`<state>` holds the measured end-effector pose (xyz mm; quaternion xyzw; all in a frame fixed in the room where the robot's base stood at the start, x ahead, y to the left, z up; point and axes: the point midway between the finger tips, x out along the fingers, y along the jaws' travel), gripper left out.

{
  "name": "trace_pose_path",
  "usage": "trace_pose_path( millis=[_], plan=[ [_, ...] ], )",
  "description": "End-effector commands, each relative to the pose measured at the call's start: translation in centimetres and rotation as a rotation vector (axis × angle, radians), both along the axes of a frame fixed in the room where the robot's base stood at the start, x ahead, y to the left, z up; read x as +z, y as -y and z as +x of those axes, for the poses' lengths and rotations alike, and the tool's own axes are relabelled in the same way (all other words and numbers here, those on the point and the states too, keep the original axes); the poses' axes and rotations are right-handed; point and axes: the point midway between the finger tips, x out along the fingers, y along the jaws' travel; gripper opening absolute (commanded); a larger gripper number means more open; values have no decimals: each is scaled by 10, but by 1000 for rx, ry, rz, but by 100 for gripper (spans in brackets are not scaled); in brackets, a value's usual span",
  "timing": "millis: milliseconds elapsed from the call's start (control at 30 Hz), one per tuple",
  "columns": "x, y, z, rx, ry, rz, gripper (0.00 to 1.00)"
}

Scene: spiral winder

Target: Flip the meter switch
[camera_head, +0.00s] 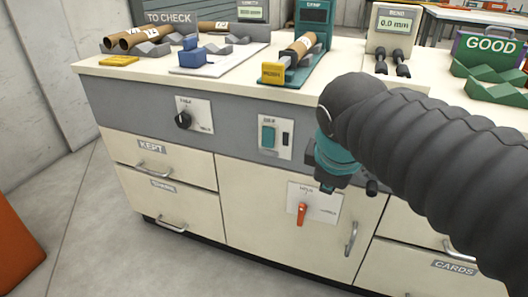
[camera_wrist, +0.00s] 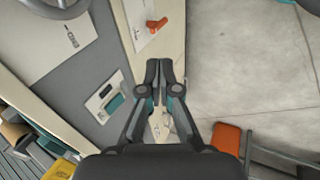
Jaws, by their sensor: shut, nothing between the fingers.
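I cannot tell by a readable label which control is the meter switch. Three controls sit on the cabinet front. A black rotary knob (camera_head: 183,119) is on a white plate at the left. A teal rocker switch (camera_head: 268,136) is on a plate in the middle; it also shows in the wrist view (camera_wrist: 114,103). An orange-red lever (camera_head: 302,213) hangs downward on a plate on the lower door; it also shows in the wrist view (camera_wrist: 156,24). My gripper (camera_wrist: 165,68) is shut and empty, apart from the controls. In the head view my arm partly hides it.
On the worktop (camera_head: 132,75) stand cardboard tubes (camera_head: 145,36), a teal clamp stand, a bend meter (camera_head: 393,28) reading 0.0 mm and a green GOOD rack (camera_head: 490,65). Drawer handles (camera_head: 154,173) and a door handle (camera_head: 351,238) stick out. The floor at left is mostly clear.

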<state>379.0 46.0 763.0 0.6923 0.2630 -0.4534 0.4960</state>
Motion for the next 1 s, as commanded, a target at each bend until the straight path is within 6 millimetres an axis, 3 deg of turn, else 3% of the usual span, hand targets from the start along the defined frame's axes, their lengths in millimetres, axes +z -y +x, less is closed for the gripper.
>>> trace_pose_path(
  millis=[100, 300, 500, 700, 1000],
  plan=[
    [5, -31, 31, 345, -24, -215, 0],
    [19, -89, 74, 873, -64, -573, 0],
    [29, -136, 96, 1221, -102, -836, 0],
    [35, -155, 103, 1350, -122, -941, 0],
    [35, -155, 104, 1358, -123, -947, 0]
  ],
)
